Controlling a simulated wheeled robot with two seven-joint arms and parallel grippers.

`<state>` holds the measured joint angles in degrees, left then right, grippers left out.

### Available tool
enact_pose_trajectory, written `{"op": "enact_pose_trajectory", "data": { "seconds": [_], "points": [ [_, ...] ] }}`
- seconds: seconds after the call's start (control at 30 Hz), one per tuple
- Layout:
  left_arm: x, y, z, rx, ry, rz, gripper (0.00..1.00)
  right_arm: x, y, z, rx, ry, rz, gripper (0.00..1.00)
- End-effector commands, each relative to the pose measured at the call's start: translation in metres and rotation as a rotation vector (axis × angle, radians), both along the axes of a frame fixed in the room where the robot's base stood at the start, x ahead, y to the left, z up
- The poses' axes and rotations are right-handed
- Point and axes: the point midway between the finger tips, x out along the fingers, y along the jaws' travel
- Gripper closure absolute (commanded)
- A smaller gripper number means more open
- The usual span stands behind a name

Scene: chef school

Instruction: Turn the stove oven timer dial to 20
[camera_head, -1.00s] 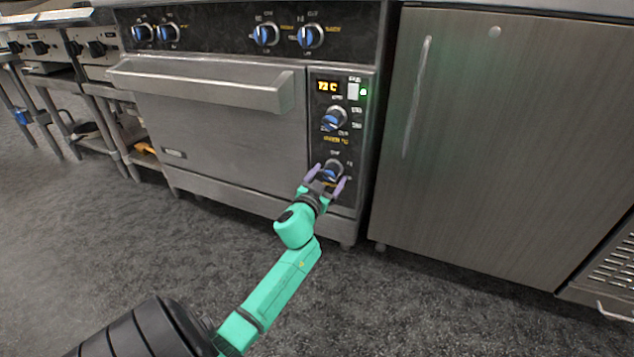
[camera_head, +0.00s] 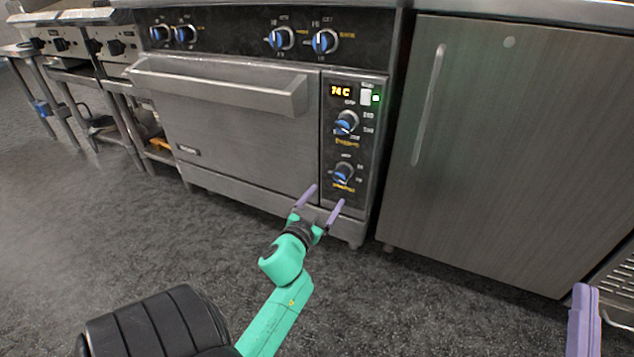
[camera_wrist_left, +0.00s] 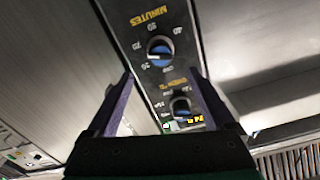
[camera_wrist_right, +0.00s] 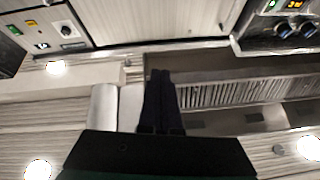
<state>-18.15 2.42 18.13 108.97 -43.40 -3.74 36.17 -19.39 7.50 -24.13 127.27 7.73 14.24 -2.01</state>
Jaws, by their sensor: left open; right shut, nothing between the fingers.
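The timer dial (camera_head: 343,172) is the lower blue-and-silver knob on the oven's control panel. In the left wrist view the dial (camera_wrist_left: 160,50) appears upside down beside the yellow word MINUTES. Its white pointer mark lies toward the left there; I cannot read its exact setting. My left gripper (camera_head: 322,198) is open and empty, just below the dial and apart from it. My right gripper (camera_head: 583,320) shows only partly at the lower right edge. In the right wrist view its fingers (camera_wrist_right: 161,103) are closed together with nothing between them.
The temperature dial (camera_head: 346,123) and a lit display reading 74 C (camera_head: 341,91) sit above the timer dial. The oven door handle (camera_head: 220,85) juts out to the left. A steel cabinet (camera_head: 500,150) stands to the right. The floor in front is clear.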

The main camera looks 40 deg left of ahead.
Motion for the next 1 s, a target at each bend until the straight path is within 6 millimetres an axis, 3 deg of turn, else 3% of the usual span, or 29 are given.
{"op": "enact_pose_trajectory", "data": {
  "seconds": [0.2, 0.33, 0.73, 1.0],
  "points": [
    [-0.026, -0.009, 0.001, -0.001, 0.001, 0.0, 0.13, -0.004, 0.007, -0.063, -0.033, 0.191, 0.024, 1.0],
    [-0.036, -0.012, 0.001, 0.0, 0.0, 0.001, 0.13, -0.008, 0.01, -0.087, -0.044, 0.259, 0.034, 1.0],
    [-0.039, -0.013, 0.001, 0.0, -0.003, 0.002, 0.13, -0.01, 0.011, -0.096, -0.049, 0.282, 0.037, 1.0],
    [-0.032, -0.009, 0.005, -0.114, -0.044, 0.006, 0.13, -0.009, 0.011, -0.095, -0.048, 0.28, 0.037, 1.0]
  ]
}}
